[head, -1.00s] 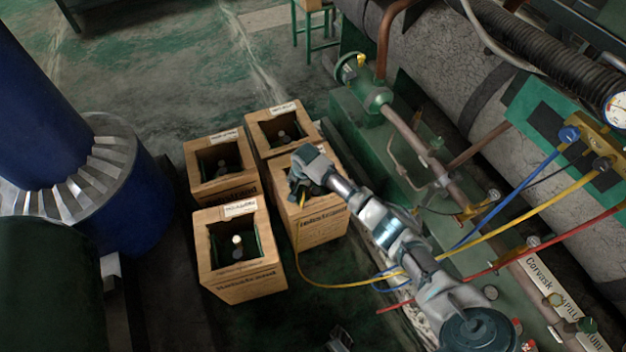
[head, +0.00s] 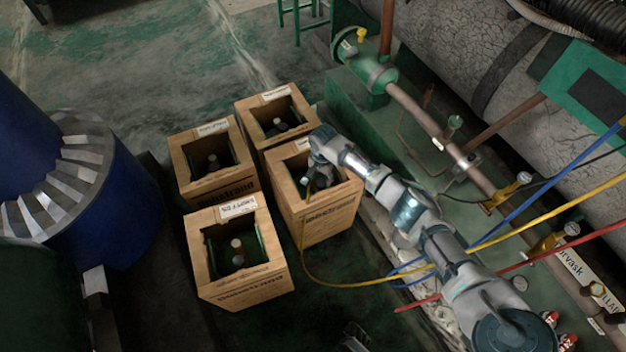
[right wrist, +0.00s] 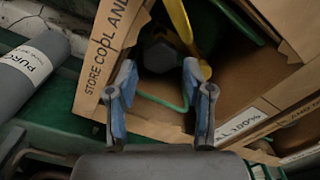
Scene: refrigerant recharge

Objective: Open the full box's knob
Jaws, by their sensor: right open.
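The full box (head: 322,222) is the right-hand cardboard box of the group, with a yellow hose running into it. In the right wrist view its wall (right wrist: 105,60) reads "STORE COOL AND", and a partly hidden label (right wrist: 242,122) ends in "L 100%". Inside it a dark, faceted knob (right wrist: 160,54) sits on the bottle top, beyond my fingertips and roughly between them. My right gripper (head: 318,182) reaches into the box opening; its blue-padded fingers (right wrist: 160,82) are open with nothing between the pads. A dark part at the bottom edge, perhaps my left gripper (head: 354,340), is mostly cut off.
The yellow hose (right wrist: 180,22) passes close by the knob. Three other boxes with bottles stand at the left box (head: 200,165), back box (head: 255,120) and front box (head: 240,285). Green machinery with pipes (head: 440,140) and coloured hoses fills the right.

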